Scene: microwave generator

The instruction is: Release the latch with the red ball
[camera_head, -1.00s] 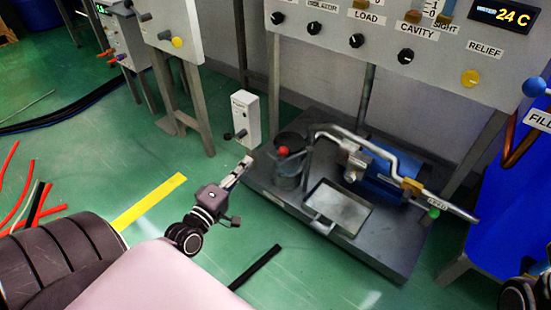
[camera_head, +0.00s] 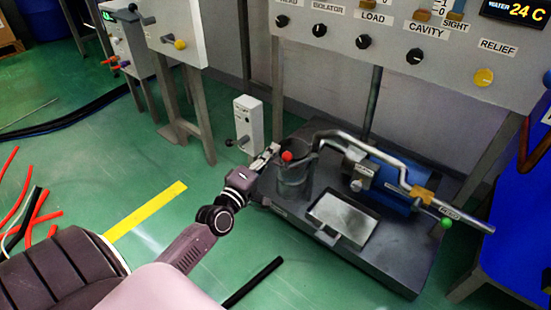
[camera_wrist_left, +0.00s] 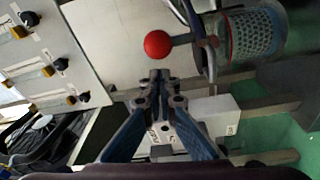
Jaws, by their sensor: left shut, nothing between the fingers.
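The red ball (camera_head: 287,156) is the knob of a latch at the rim of a grey cylindrical canister (camera_head: 292,184) on the dark platform. My left gripper (camera_head: 272,150) is shut and empty, with its fingertips just left of the ball in the head view. In the left wrist view the red ball (camera_wrist_left: 157,45) sits a little beyond the shut fingertips (camera_wrist_left: 159,75), and a gap shows between them. The ball's short rod runs to a bracket on the mesh-walled canister (camera_wrist_left: 252,35). My right gripper is not in view.
The dark platform (camera_head: 400,268) also carries a bent metal pipe (camera_head: 390,160), a blue cylinder (camera_head: 385,188) and a square tray (camera_head: 342,215). A white box (camera_head: 248,122) with a lever stands behind the gripper.

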